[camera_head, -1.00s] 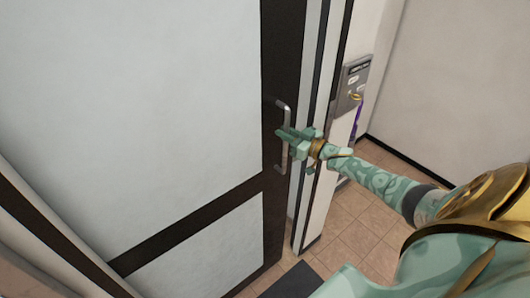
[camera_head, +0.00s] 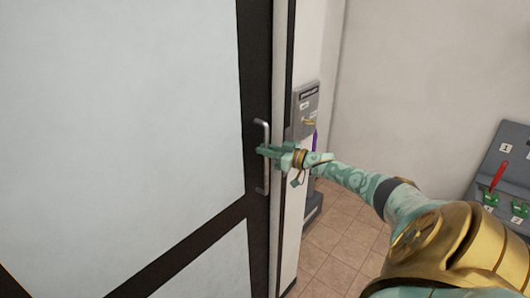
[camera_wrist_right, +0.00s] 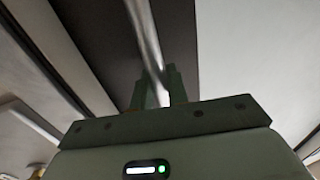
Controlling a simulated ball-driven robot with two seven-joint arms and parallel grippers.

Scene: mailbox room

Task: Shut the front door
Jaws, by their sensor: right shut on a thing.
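The front door (camera_head: 120,120) fills the left of the head view, with pale panels and a dark frame. Its silver vertical bar handle (camera_head: 266,180) is on the dark stile near the door's right edge. My right gripper (camera_head: 265,151) is shut around the middle of this handle. In the right wrist view, the handle (camera_wrist_right: 146,38) runs down between the fingers of my right gripper (camera_wrist_right: 154,88). The door stands close to the pale jamb (camera_head: 291,215); I cannot tell if it is fully closed. My left gripper is not in view.
A grey wall box (camera_head: 304,108) with a brass-coloured part hangs right of the door, with something purple (camera_head: 314,138) below it. A grey panel (camera_head: 512,145) with a red lever and green parts stands at the far right. Tiled floor (camera_head: 335,235) is clear between.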

